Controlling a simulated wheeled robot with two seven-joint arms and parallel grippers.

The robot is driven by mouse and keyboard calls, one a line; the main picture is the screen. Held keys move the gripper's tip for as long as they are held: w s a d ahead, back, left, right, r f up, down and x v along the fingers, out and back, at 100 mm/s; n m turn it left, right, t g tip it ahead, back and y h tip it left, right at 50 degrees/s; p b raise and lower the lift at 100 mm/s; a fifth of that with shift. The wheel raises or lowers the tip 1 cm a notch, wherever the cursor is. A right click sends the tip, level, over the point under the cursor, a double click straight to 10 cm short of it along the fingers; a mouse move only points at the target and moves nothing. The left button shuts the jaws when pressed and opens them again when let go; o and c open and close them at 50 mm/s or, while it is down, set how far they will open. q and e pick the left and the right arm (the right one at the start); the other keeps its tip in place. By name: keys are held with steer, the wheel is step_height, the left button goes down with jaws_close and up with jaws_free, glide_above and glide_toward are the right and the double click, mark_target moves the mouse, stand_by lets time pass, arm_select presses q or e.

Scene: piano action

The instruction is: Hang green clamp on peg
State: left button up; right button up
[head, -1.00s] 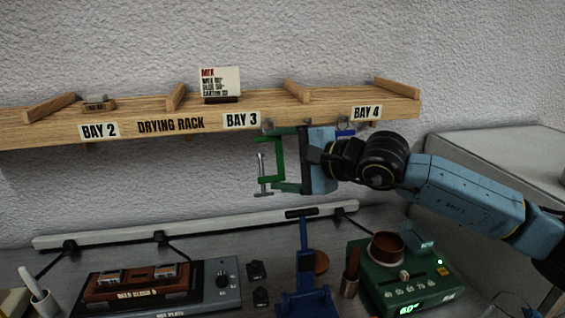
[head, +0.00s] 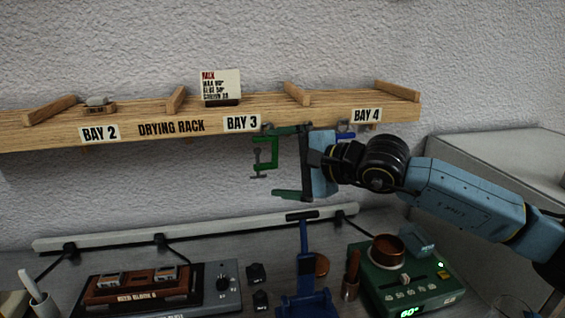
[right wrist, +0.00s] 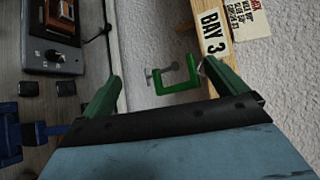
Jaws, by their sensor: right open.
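The green clamp (head: 274,153) hangs at the front edge of the drying rack, just right of the BAY 3 label. A small grey peg (head: 268,125) shows at its top; the exact contact is hard to see. My right gripper (head: 280,162) is open just right of the clamp, one finger near its top and the other well below it. In the right wrist view the clamp (right wrist: 190,86) lies between the spread fingers of the gripper (right wrist: 160,72), nearer the finger on the rack side. My left gripper is not in view.
The wooden drying rack (head: 205,113) spans the wall. A blue item (head: 345,134) hangs below BAY 4, behind my right gripper. The wall below the rack is bare.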

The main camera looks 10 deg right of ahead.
steer(key=shift+r, duration=0.1)
steer(key=b+v, duration=0.2)
steer(key=v, duration=1.1)
steer(key=shift+s, duration=0.2)
